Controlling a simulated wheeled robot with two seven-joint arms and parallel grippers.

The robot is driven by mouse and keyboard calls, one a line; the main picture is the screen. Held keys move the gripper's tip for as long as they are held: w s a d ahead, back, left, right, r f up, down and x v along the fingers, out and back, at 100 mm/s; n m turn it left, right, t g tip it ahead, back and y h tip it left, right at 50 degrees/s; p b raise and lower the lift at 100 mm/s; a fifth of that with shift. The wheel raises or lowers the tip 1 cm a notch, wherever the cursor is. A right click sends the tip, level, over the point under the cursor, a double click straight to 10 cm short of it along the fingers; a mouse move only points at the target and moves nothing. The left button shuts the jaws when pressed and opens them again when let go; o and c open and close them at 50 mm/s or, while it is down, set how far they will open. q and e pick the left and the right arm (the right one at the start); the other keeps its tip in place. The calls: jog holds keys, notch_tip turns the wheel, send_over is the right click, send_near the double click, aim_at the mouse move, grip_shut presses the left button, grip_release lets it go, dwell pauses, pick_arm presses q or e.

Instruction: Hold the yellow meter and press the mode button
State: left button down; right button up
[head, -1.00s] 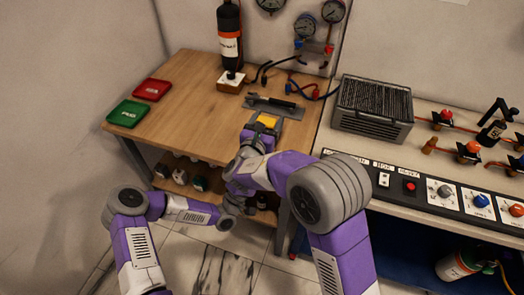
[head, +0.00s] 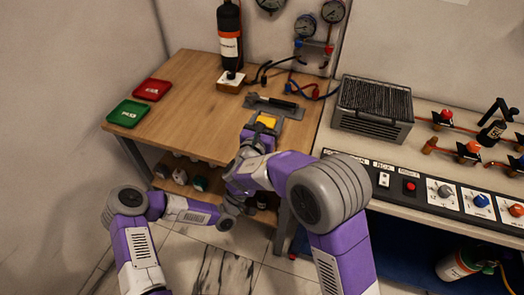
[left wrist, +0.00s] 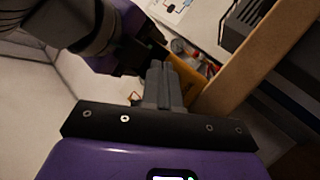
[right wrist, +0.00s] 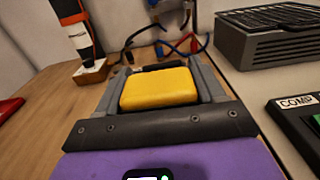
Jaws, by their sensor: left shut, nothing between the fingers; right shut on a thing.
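The yellow meter (right wrist: 158,88) sits between the two fingers of my right gripper (right wrist: 164,92), which is shut on it. In the head view the meter (head: 267,121) shows as a small yellow block at the table's front right, just beyond my right gripper (head: 263,130). Its face and mode button cannot be made out. My left gripper (left wrist: 162,88) is shut and empty. In the head view the left fingers cannot be made out.
The wooden table (head: 180,100) holds a red tray (head: 152,89), a green tray (head: 128,113), a black bottle (head: 229,40) and a grey plate with a black handle (head: 275,103). A grey vented box (head: 373,110) and a control panel (head: 430,190) stand at right. The table's middle is clear.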

pick_arm(q)
jog(key=shift+w, duration=0.1)
dwell(0.5)
jog(key=shift+w+d, duration=0.1)
jog(key=shift+w, duration=0.1)
jog(key=shift+r, duration=0.1)
pick_arm(e)
jog(key=shift+s+a+r, duration=0.1)
jog(key=shift+s, duration=0.05)
